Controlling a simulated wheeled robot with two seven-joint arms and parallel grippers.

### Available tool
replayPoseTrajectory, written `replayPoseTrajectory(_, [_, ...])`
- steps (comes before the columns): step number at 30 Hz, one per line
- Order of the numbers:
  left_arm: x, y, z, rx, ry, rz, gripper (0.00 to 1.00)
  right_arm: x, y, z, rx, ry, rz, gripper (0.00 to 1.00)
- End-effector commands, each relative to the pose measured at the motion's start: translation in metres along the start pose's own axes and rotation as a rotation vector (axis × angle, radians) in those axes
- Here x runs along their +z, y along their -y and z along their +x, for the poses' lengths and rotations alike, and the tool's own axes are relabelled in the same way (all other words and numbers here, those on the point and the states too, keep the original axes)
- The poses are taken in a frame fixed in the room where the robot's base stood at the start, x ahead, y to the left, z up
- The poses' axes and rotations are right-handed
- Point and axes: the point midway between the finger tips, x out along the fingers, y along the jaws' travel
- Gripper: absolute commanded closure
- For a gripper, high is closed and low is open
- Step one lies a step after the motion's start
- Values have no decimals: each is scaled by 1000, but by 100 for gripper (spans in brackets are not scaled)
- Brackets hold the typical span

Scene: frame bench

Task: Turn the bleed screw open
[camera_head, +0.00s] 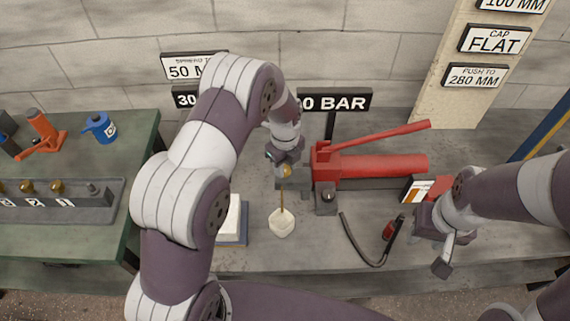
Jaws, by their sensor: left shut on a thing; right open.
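The red hand pump (385,167) lies on the grey bench with its long red lever (385,136) raised to the right. A small brass-coloured knob, which looks like the bleed screw (287,171), shows at the grey block on the pump's left end. My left gripper (286,167) reaches down over this knob and is shut on it; its fingers partly hide the contact. The knob's turn angle cannot be read. My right gripper (446,253) is open and empty, low over the bench at the right, apart from the pump.
A pale pot (282,223) with a thin stick stands just in front of the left gripper. A black hose (358,246) with a red end lies near my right gripper. A green bench (60,240) at left bears tools and a grey rack. A signed post rises behind.

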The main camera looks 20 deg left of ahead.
Motion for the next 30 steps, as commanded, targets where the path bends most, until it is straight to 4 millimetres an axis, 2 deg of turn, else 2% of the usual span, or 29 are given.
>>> replayPoseTrajectory(11, [0, 0, -1, 0, 0, -115, 97, 0, 0, -2, 0, 0, 0, 57])
replayPoseTrajectory(30, [0, 0, -1, 0, 0, -699, 97, -1, 0, -7, 0, 0, 0, 57])
